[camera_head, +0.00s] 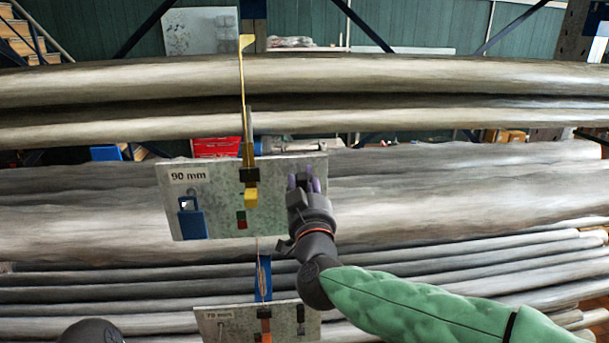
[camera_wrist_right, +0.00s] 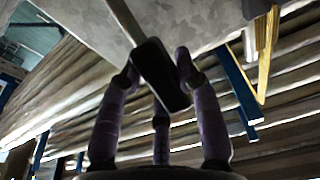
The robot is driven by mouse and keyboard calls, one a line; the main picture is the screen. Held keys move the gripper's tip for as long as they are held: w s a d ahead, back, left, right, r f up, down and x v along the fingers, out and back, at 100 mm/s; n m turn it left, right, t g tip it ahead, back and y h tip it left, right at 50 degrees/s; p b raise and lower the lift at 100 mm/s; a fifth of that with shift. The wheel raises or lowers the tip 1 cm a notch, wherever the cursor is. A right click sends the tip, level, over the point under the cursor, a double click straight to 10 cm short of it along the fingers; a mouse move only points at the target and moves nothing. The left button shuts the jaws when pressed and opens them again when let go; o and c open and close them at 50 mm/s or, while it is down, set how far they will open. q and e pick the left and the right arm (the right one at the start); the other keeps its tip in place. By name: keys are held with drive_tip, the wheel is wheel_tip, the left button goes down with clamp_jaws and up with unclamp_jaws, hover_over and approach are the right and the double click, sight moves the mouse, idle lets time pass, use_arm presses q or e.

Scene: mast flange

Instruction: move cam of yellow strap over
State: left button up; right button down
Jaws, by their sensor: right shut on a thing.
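The yellow strap (camera_head: 242,95) hangs down over the pipes to the upper grey panel (camera_head: 215,215) marked 90 mm. A dark cam buckle (camera_head: 249,175) sits on it, with a yellow end piece (camera_head: 251,198) below. My right gripper (camera_head: 303,183) is at the right part of this panel, to the right of the strap and apart from it. In the right wrist view its fingers are shut on a black block (camera_wrist_right: 160,75) at the end of a thin grey bar. The head view mostly hides this block.
A blue piece (camera_head: 191,222) is on the panel's left side, and a small red and green marker (camera_head: 241,218) is near its middle. A lower panel (camera_head: 215,328) marked 70 mm hangs below. Long grey pipes (camera_head: 450,75) run across behind the panels.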

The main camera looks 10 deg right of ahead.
drive_tip(key=shift+w, duration=0.1)
idle(0.3)
drive_tip(key=c, duration=0.8)
unclamp_jaws()
drive_tip(key=shift+c, duration=0.2)
drive_tip(key=s+f, duration=0.2)
drive_tip(key=s, duration=1)
drive_tip(key=shift+w, duration=0.1)
